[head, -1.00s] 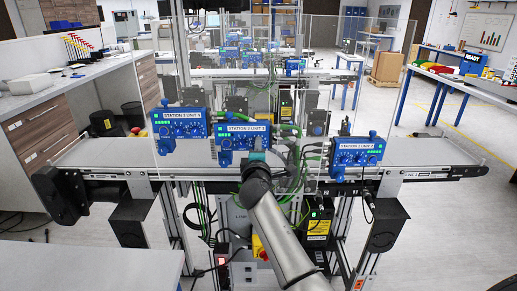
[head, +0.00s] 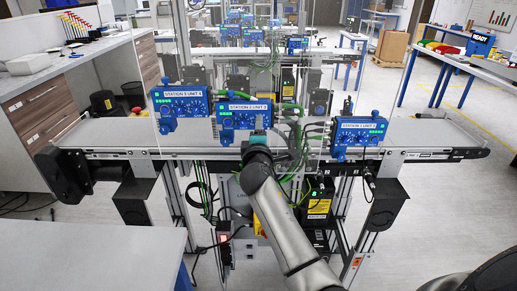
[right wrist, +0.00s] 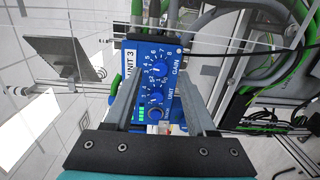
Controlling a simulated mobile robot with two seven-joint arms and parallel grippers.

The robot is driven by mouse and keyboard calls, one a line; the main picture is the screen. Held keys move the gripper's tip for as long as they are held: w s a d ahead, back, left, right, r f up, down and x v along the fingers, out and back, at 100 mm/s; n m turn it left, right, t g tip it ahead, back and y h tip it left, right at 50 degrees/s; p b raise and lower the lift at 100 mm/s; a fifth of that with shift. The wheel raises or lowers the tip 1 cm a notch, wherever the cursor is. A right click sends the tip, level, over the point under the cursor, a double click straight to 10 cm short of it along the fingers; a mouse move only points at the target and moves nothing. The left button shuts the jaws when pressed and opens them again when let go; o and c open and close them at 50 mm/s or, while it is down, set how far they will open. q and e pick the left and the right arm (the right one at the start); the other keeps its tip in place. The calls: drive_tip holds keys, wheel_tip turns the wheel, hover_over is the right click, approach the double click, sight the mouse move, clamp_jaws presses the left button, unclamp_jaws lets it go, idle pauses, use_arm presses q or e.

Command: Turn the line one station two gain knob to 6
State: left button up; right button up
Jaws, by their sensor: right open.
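Three blue control units stand along the near belt. The middle one, the station 2 unit 3 box (head: 245,115), is where my right gripper (head: 258,135) is, in front of its lower edge. In the right wrist view the same blue unit (right wrist: 150,52), labelled UNIT 3, lies between the open fingers of my right gripper (right wrist: 158,75). The gain knob (right wrist: 158,69) is on its face between the fingers, with a second knob (right wrist: 155,98) below it. I see no clear grip on either knob, and the gain pointer is too small to read. My left gripper is not in view.
The station 3 unit (head: 182,104) is to the left and the station 1 unit (head: 358,131) to the right. Clear panels stand around the units. Green cables (head: 290,108) run close beside the middle unit. The belt (head: 430,132) is bare at its right end.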

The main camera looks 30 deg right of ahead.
drive_tip(key=v, duration=1.3)
